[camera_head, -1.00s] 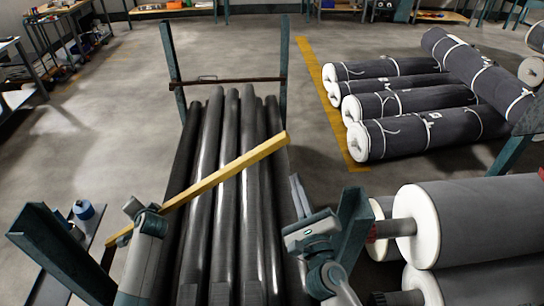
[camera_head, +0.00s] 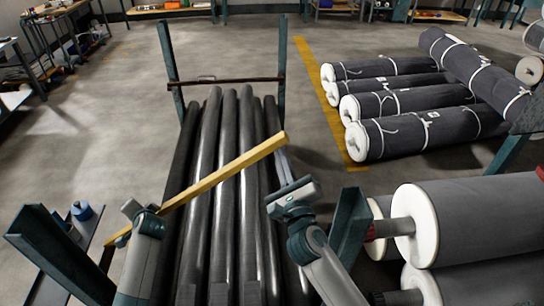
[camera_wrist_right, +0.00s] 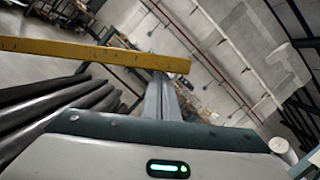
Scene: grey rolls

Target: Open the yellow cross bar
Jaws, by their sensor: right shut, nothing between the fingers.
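The yellow cross bar (camera_head: 225,177) slants over the black rolls (camera_head: 228,150), its free end up at the right and its other end low at the left. In the right wrist view the bar (camera_wrist_right: 90,50) crosses the upper left. My right gripper (camera_head: 281,152) is shut and empty, its fingertips at the bar's right end; in the wrist view the fingers (camera_wrist_right: 160,90) reach up to the bar's end. I cannot tell if they touch. My left gripper (camera_head: 145,215) is beside the lower left part of the bar; its fingers are not clear.
Teal posts stand at the rack's front left (camera_head: 60,255) and front right (camera_head: 350,235). A dark rear bar (camera_head: 225,81) spans the back posts. Grey rolls with white ends (camera_head: 470,215) lie close on the right. Floor beyond the rack is clear.

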